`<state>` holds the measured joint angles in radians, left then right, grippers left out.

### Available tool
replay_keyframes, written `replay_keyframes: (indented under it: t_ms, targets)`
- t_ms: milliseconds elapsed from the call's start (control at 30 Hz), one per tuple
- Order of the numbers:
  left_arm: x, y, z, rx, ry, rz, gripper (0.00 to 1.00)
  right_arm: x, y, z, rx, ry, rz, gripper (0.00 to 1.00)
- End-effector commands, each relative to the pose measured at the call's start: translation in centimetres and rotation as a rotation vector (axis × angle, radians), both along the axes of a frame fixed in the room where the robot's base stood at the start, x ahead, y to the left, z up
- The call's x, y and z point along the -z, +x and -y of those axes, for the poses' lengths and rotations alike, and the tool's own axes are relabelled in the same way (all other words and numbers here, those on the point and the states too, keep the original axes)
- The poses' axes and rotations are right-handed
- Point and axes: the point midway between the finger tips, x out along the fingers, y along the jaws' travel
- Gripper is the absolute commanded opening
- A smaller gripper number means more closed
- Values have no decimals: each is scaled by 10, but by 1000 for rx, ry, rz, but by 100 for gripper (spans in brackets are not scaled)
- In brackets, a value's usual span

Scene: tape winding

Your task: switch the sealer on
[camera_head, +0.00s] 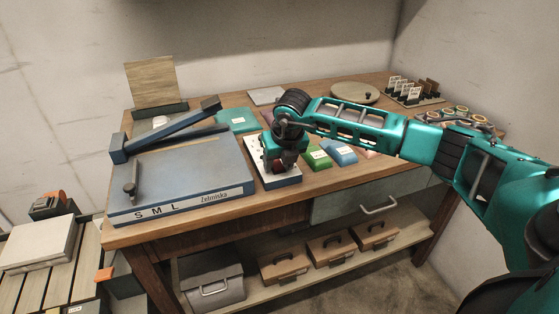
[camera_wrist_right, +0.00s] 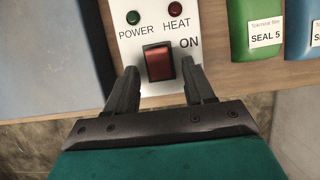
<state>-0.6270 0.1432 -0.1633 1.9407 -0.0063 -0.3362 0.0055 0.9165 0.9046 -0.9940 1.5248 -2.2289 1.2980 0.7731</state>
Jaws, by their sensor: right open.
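The blue sealer (camera_head: 185,170) lies at the left of the table, marked S M L, its long arm (camera_head: 175,125) raised at a slant. A white control box (camera_head: 258,158) stands against its right side. In the right wrist view the box has a red rocker switch (camera_wrist_right: 159,63) beside the word ON, a green POWER lamp (camera_wrist_right: 133,17) and a red HEAT lamp (camera_wrist_right: 174,9); both lamps look dull. My right gripper (camera_head: 280,166) is over the box, pointing down. In the wrist view its open, empty fingers (camera_wrist_right: 161,78) straddle the switch's near end. Whether they touch the panel is unclear.
Green (camera_head: 318,160) and blue packets (camera_head: 340,152) lie just right of the box. A teal packet (camera_head: 238,120) lies behind it. A round wooden board (camera_head: 354,93) and a card rack (camera_head: 413,90) stand at the back right. The table's front edge (camera_head: 300,190) is close.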

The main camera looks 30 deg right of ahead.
Motion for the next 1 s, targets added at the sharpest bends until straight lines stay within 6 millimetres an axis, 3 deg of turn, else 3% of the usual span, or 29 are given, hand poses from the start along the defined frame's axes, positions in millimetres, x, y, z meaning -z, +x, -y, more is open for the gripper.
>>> replay_keyframes:
  t_ms: [67,600,1000]
  targets:
    - [0,0,0,0,0,0,43,0,0,0,0,0,0,52]
    - [-1,2,0,-1,0,3,43,0,0,0,1,1,0,1]
    - [-11,2,0,-1,0,4,43,-5,6,1,6,35,-142,0]
